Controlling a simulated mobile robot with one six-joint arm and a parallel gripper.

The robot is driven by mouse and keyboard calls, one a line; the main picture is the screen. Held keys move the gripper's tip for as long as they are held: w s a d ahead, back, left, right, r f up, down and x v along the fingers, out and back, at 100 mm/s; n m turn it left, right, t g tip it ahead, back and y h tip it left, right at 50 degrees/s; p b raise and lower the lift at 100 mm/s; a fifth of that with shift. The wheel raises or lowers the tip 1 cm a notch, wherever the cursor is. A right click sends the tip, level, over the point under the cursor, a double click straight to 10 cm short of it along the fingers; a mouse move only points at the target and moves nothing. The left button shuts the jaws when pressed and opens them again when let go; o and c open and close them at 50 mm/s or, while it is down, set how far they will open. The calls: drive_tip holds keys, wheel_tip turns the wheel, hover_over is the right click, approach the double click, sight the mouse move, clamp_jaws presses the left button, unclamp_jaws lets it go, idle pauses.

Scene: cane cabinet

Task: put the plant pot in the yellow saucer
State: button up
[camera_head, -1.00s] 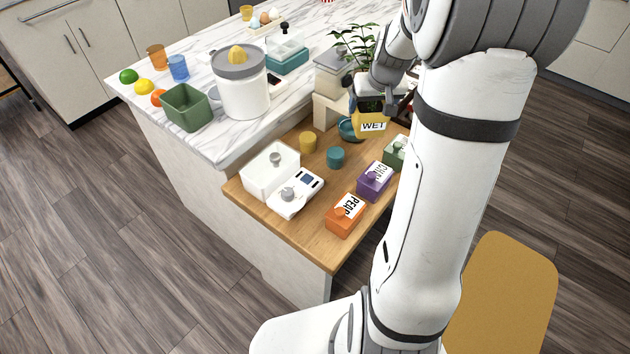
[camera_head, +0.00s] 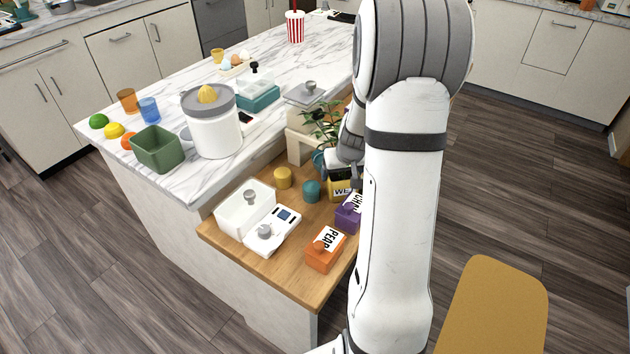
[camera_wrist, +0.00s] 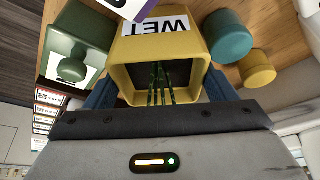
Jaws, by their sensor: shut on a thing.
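The plant pot (camera_head: 338,185) is square and yellow, with a WET label and a leafy green plant (camera_head: 322,125). In the wrist view the pot (camera_wrist: 190,45) sits between my blue fingers, with its opening and green stems facing the camera. My gripper (camera_wrist: 160,90) is shut on the pot. In the head view my gripper (camera_head: 350,170) is partly hidden behind my arm. The pot is over the wooden shelf, but I cannot tell whether it touches it. I cannot make out the yellow saucer in either current view; my arm hides part of the shelf.
The wooden shelf (camera_head: 292,275) holds a purple box (camera_head: 346,218), an orange box (camera_head: 320,258), a teal canister (camera_head: 312,191), a yellow canister (camera_head: 283,178), a white scale (camera_head: 285,232) and a white container (camera_head: 240,215). A green box (camera_wrist: 85,35) is beside the pot.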

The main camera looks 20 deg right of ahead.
drive_tip(key=shift+a+f, duration=0.1)
drive_tip(key=shift+f, duration=0.15)
drive_tip(key=o, duration=1.1)
